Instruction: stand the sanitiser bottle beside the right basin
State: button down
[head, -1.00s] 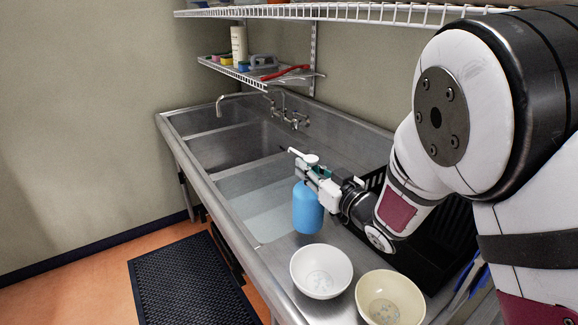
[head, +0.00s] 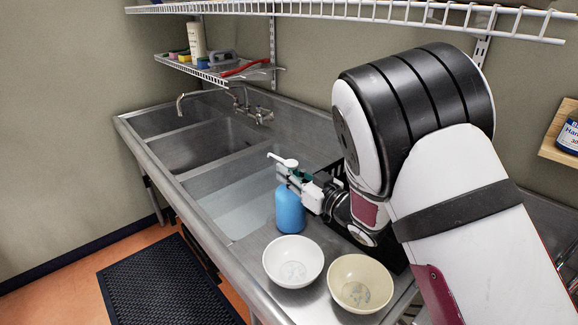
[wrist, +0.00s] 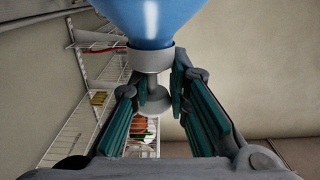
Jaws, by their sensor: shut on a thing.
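The sanitiser bottle (head: 290,209) is blue with a white pump top and looks upright in the head view. My gripper (head: 296,180) is shut on its neck, just under the pump. In the wrist view the blue body (wrist: 155,20) fills the top middle, and its pale collar and neck sit between the green-padded fingers (wrist: 156,95). The right basin (head: 235,178) is the nearest of the sink's basins and holds water. The bottle is at that basin's right edge, by the drainboard. I cannot tell whether its base touches the steel.
A white bowl (head: 293,250) and a cream bowl (head: 345,268) stand on the drainboard in front of the bottle. A black rack (head: 393,258) lies behind, partly hidden by my arm. A tap (head: 215,93) is at the back. Wire shelves (head: 360,13) hang above.

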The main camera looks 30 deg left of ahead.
dwell(0.4)
jog(key=c, duration=2)
grip_release()
jog(key=shift+f, duration=0.3)
jog(key=o, duration=0.5)
jog(key=shift+c, duration=0.2)
jog(key=shift+r, duration=0.1)
jog(key=b+v, duration=0.1)
jog(key=v, duration=1.1)
